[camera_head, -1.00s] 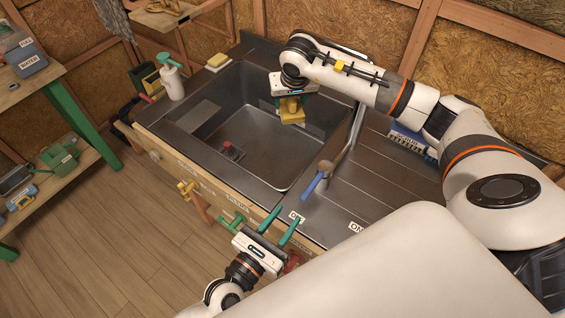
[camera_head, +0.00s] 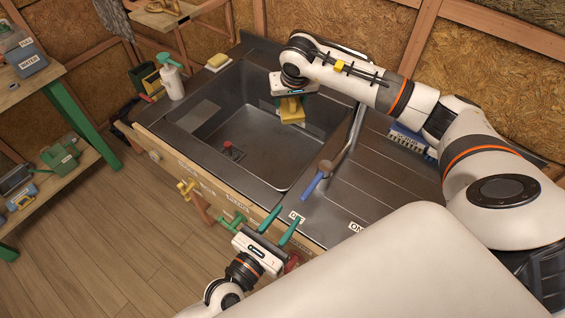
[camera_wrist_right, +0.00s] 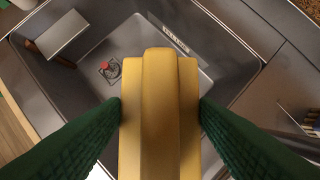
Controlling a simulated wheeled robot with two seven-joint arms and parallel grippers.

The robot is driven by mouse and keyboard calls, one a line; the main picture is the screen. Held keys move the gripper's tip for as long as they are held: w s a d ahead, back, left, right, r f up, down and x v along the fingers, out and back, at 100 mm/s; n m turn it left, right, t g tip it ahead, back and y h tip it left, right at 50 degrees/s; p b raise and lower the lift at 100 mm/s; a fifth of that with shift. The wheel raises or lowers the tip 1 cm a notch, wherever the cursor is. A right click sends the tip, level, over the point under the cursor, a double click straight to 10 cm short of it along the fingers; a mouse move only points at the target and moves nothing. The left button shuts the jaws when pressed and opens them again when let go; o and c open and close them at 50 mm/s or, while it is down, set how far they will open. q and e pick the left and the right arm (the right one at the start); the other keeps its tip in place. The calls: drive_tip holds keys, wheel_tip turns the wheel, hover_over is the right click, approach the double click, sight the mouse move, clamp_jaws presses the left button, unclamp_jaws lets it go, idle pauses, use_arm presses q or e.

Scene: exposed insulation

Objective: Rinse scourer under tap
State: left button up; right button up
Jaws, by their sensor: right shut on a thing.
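My right gripper (camera_head: 290,98) is shut on the yellow scourer (camera_head: 291,115), holding it over the far right part of the sink basin (camera_head: 262,140). In the right wrist view the scourer (camera_wrist_right: 160,110) sits between the two green fingers, with its raised middle ridge facing the camera. The tap (camera_head: 345,145) is a grey metal pipe at the basin's right side, with a blue lever (camera_head: 311,187) pointing toward the front edge. My left gripper (camera_head: 281,224) is open and empty by the counter's front edge, below the lever. No water is visible.
"ON" labels (camera_head: 355,227) mark the counter near the lever. The ribbed drainboard (camera_head: 375,185) is mostly clear.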

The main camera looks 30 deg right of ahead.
sight(287, 108)
drive_tip(key=shift+s+a+r+p, duration=0.3)
drive_tip(key=shift+r, duration=0.15)
drive_tip(key=shift+s+a+r+p, duration=0.75)
drive_tip(key=shift+s+a+r, duration=0.15)
drive_tip(key=shift+s+r, duration=0.2)
drive_tip(key=shift+s+a+r, duration=0.5)
